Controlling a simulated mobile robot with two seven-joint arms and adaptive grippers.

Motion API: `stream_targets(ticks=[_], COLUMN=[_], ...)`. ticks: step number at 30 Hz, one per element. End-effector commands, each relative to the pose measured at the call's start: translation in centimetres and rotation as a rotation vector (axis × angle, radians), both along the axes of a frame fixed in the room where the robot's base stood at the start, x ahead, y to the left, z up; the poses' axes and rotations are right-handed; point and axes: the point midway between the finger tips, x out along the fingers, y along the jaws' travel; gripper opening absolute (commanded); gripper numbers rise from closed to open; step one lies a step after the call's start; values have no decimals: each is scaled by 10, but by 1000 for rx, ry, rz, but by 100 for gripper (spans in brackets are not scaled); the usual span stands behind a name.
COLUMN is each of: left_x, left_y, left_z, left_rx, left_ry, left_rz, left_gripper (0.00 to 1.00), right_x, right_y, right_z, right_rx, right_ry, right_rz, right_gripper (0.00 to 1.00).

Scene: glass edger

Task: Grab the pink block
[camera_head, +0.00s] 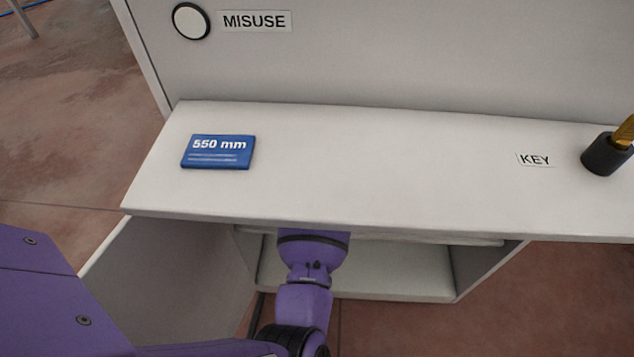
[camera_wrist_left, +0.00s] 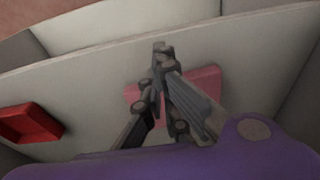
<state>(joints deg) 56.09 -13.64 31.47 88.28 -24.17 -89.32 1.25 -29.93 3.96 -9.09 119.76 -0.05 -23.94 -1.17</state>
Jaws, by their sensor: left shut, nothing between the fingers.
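In the left wrist view a pink block (camera_wrist_left: 208,80) lies against a pale surface, partly hidden behind my gripper's fingers. My left gripper (camera_wrist_left: 161,48) is shut with nothing between its fingers. The fingers overlap the pink block in this view, and I cannot tell whether they touch it. In the head view my left arm reaches in under the white ledge, so the gripper and the pink block are hidden there. My right gripper is in neither view.
Above my arm is the white ledge (camera_head: 370,170), with a blue "550 mm" block (camera_head: 217,152) and a black holder (camera_head: 604,155) beside the KEY label. Cabinet walls flank the open space below.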

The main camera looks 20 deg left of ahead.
Motion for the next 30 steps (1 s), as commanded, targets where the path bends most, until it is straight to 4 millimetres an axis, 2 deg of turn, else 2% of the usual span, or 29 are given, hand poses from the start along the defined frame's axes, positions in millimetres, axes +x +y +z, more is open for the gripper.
stream_targets(ticks=[1, 6, 14, 17, 21, 30], left_x=[14, 50, 93, 92, 92, 90], left_y=[3, 13, 25, 23, 24, 23], left_z=[1, 2, 2, -9, -12, -17], left_rx=[1, 0, 0, -3, -1, -4], left_ry=[-6, -6, -7, -5, -6, -1], left_rz=[-2, -1, 0, -2, -1, -2], left_gripper=[0, 0, 0, 0, 0, 0], right_x=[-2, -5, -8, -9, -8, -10], right_y=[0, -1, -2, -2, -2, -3], right_z=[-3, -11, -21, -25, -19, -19], right_rx=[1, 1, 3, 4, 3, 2], right_ry=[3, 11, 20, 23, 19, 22], right_rz=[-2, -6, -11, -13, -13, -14], right_gripper=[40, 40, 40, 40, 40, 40])
